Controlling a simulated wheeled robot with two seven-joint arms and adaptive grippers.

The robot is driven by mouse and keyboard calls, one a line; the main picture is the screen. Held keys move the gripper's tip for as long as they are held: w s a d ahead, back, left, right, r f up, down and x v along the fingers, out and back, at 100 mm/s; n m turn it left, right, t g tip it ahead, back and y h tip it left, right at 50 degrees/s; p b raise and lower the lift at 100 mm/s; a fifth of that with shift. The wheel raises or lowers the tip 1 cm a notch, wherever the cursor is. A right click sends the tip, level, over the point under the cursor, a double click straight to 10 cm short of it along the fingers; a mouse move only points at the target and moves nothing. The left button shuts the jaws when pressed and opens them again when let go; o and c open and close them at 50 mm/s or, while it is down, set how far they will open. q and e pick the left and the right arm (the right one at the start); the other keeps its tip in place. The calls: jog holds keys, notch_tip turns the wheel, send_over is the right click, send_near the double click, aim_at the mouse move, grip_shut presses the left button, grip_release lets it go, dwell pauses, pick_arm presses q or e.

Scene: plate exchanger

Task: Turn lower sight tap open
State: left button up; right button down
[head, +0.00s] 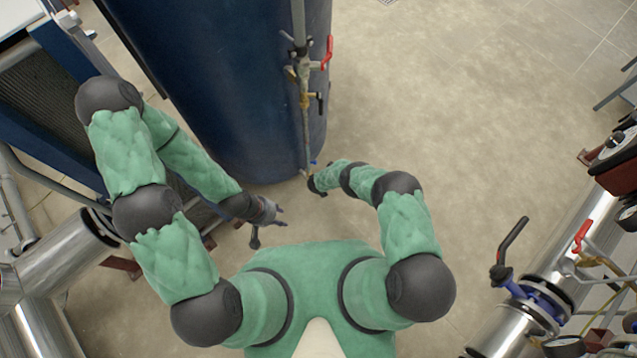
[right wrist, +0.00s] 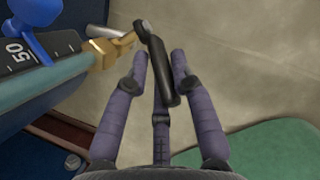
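The sight gauge pipe (head: 306,130) runs down the front of the blue tank (head: 230,90) in the head view. In the right wrist view a brass tap (right wrist: 108,52) at the gauge's lower end carries a black lever (right wrist: 160,65). The lever reaches between the spread purple fingers of my right gripper (right wrist: 160,68); the fingers look apart, and I cannot tell if any touches it. In the head view this gripper (head: 317,186) is small and dark beside the tank's lower edge. My left gripper (head: 268,226) has its fingers spread and looks empty, left of the right one.
Higher on the gauge are a red lever (head: 327,52) and a black lever (head: 320,103). A blue handle (right wrist: 32,32) and a scale marked 50 (right wrist: 15,52) lie left of the brass tap. Steel pipes flank me on both sides. Floor (head: 430,110) right of the tank is clear.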

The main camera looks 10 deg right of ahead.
jog(key=shift+w, duration=0.15)
jog(key=shift+w+d+r, duration=0.1)
jog(key=shift+r+g, duration=0.1)
jog(key=shift+g, duration=0.4)
jog(key=c, duration=1)
grip_release()
jog(key=shift+c, duration=0.2)
jog(key=shift+r, duration=0.15)
jog(key=v, duration=1.1)
jog(key=shift+r, duration=0.45)
